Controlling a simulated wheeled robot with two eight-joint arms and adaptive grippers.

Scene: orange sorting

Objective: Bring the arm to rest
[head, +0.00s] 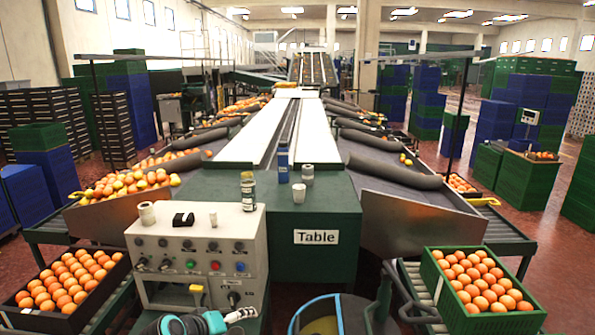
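Neither of my grippers can be made out in the head view, and no arm clearly reaches over the work area. The green table (316,252) with the white "Table" label stands in the middle. On its top are a white cup (299,193), a small can (307,173), a blue-labelled bottle (283,165) and a dark jar (248,192). A black crate (36,318) full of oranges is at the lower left. A green crate (447,301) full of oranges is at the lower right.
A control console (176,276) with a tape roll (147,213) on top stands at the front left. A teal and black object (190,323) is cut off at the bottom edge. Sloped metal chutes (412,224) flank the table. Green and blue crates (500,128) are stacked around the hall.

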